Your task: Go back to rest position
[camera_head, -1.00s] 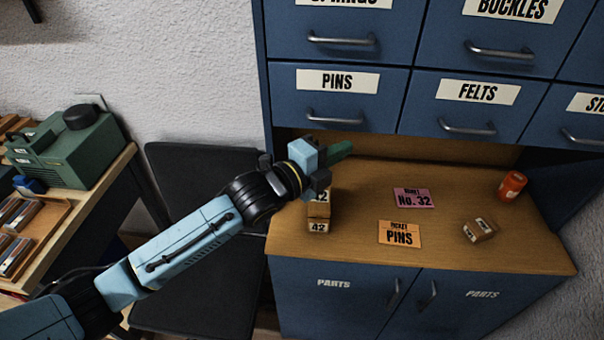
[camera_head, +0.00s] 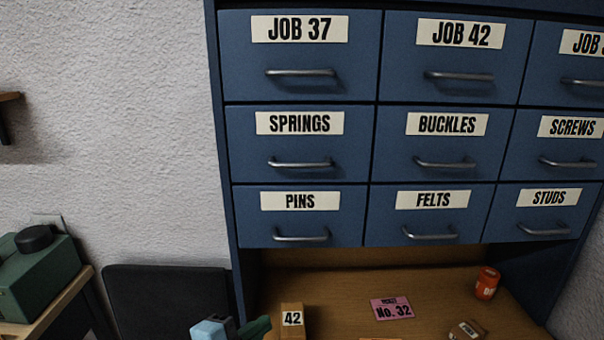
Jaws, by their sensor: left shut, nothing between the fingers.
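My left gripper (camera_head: 258,326) shows only in part at the bottom edge, with its light blue body and green fingers. It is shut and empty, just left of a small brown box marked 42 (camera_head: 292,320) on the wooden counter (camera_head: 345,290). I cannot tell whether it touches the box. Most of my left arm is below the frame. My right gripper is not in view.
A blue cabinet has shut, labelled drawers, including a PINS drawer (camera_head: 300,216). A pink No. 32 card (camera_head: 392,308), an orange-red can (camera_head: 486,283) and another small box (camera_head: 467,331) are on the counter. A green machine (camera_head: 38,275) stands at left.

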